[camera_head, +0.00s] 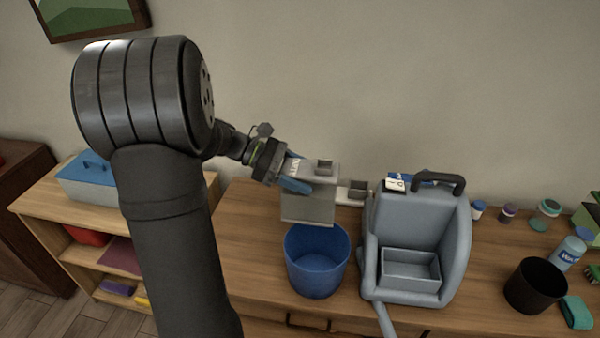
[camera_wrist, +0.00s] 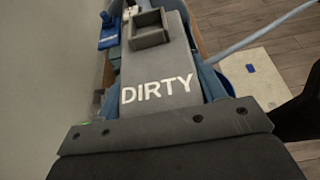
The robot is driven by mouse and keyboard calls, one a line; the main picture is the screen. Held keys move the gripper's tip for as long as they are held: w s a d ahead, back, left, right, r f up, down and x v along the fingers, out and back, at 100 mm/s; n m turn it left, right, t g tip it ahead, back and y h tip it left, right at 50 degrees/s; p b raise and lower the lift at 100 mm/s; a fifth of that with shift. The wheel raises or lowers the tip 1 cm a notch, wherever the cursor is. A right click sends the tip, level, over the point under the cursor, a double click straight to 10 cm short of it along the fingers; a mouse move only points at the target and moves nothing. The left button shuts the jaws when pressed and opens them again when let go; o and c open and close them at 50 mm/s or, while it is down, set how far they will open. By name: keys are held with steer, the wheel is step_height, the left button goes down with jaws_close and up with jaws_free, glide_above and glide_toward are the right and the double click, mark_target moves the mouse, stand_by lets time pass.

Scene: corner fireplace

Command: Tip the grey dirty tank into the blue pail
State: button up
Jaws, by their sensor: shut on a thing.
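The grey dirty tank (camera_head: 308,205) is in my gripper (camera_head: 296,178), which is shut on it. In the head view the tank hangs roughly upright, just behind and above the blue pail's back rim. In the wrist view its top (camera_wrist: 160,75) shows the word DIRTY and a square spout or opening (camera_wrist: 150,28) at the far end. The blue pail (camera_head: 317,263) stands on the wooden bench, open at the top; its inside looks empty as far as it shows.
A grey cleaning machine (camera_head: 425,225) with a black handle stands right of the pail. A grey-white block (camera_head: 356,190) sits behind, near the wall. A black cup (camera_head: 535,287) and several small bottles are at the right.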

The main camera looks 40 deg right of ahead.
steer(key=f+m+h, duration=0.1)
steer(key=w+f+m+t, duration=0.1)
steer(key=f, duration=0.1)
steer(key=d+f+m+h, duration=0.1)
steer(key=m, duration=0.1)
steer(key=shift+w+d+f+t+h, duration=0.1)
steer(key=shift+w+f+t+h, duration=0.1)
steer(key=shift+f+t+h, duration=0.1)
steer(key=shift+w+d+f+m+t+h, duration=0.15)
steer(key=shift+f+m+h, duration=0.1)
steer(key=shift+f+m, duration=0.35)
steer(key=shift+w+d+f+m+t+h, duration=0.1)
steer(key=shift+f+m+h, duration=0.2)
steer(key=shift+f+m, duration=0.25)
steer(key=shift+w+d+f+m+t+h, duration=0.2)
steer(key=shift+f+m, duration=0.25)
steer(key=shift+f, duration=0.3)
steer(key=shift+s+a, duration=0.1)
steer(key=shift+f+m+h, duration=0.2)
steer(key=shift+m+h, duration=0.05)
steer(key=shift+m, duration=0.05)
steer(key=shift+f+m, duration=0.15)
steer(key=shift+m, duration=0.15)
steer(key=shift+f+h, duration=0.15)
steer(key=shift+h, duration=0.15)
